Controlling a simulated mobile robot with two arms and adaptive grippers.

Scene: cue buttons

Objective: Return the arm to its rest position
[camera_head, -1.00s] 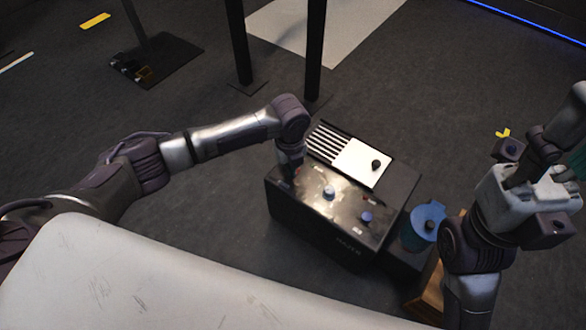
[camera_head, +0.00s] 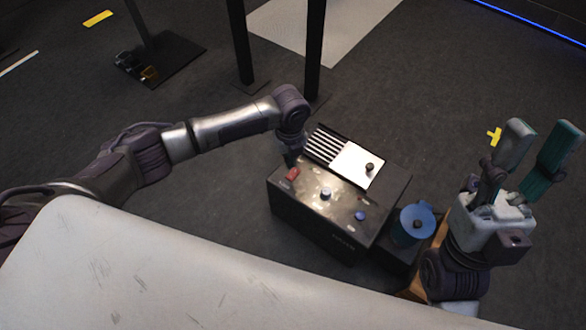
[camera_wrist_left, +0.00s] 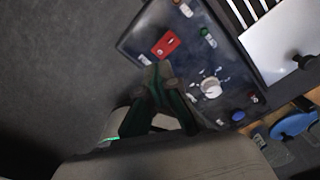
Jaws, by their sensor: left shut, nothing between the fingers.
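My left arm reaches in from the left over a black box (camera_head: 310,228) with buttons on top. My left gripper (camera_head: 290,160) points down just behind the red button (camera_head: 292,174), shut and empty. In the left wrist view its green-and-grey fingers (camera_wrist_left: 158,72) are together, near the red button (camera_wrist_left: 166,45) and apart from the white button (camera_wrist_left: 211,87). The white button (camera_head: 326,193) and blue button (camera_head: 361,216) stand in a row with the red one. My right gripper (camera_head: 540,130) is at the right, its two fingers spread wide and empty.
A white panel (camera_head: 352,163) with a black knob and a slatted grille lies at the back of the box. A blue round container (camera_head: 414,224) stands right of the box. Black posts (camera_head: 315,50) rise behind. A pale worn surface (camera_head: 150,270) fills the front.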

